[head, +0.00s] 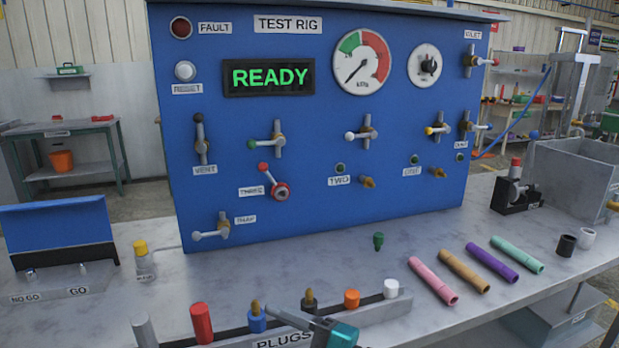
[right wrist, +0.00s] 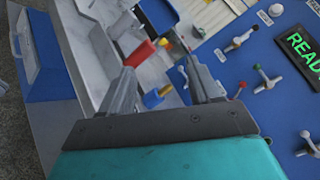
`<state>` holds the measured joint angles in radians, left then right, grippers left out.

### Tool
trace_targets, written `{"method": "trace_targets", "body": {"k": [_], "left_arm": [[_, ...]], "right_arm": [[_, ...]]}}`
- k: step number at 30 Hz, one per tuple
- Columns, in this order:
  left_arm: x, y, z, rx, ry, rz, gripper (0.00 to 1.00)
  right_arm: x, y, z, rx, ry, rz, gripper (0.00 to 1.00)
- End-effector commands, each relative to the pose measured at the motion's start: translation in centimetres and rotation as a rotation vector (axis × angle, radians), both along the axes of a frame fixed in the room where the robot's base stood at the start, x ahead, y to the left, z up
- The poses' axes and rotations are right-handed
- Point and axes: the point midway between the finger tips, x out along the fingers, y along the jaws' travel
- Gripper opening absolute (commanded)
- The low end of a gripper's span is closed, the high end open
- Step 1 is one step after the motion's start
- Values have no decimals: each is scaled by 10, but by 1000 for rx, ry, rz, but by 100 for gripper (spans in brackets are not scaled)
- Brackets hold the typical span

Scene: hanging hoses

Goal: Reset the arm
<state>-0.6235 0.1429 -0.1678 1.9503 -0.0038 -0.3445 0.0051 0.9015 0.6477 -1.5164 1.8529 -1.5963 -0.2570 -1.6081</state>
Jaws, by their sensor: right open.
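The task names only the arm. My right gripper (head: 285,314) shows at the bottom centre of the head view, a teal body with grey jaws pointing left, low over the plug rack. In the right wrist view the two fingers (right wrist: 160,68) are apart, with nothing held between them. Beyond them, the red plug (right wrist: 140,53) shows between the tips, and the blue plug (right wrist: 153,98) is nearer; both appear apart from the fingers. In the head view the red plug (head: 202,323) is left of the jaws. My left gripper is in neither view.
The blue test rig (head: 330,210) stands behind, its display (head: 269,77) reading READY. The rack labelled PLUGS (head: 375,312) holds several coloured plugs.

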Motion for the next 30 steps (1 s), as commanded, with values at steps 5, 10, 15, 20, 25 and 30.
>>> {"method": "trace_targets", "body": {"k": [5,10,15,20,25,30], "left_arm": [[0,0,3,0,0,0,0],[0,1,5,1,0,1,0],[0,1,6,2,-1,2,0],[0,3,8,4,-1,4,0],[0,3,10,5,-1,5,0],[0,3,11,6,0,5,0]], "right_arm": [[-4,11,0,432,608,-79,62],[1,-2,-12,880,1163,-159,62],[4,-34,-45,1384,1668,-240,62],[-8,-78,-93,1941,2050,-303,62],[-42,-135,-156,-2113,-1802,261,62],[-90,-188,-205,-1932,-1261,143,62]]}}
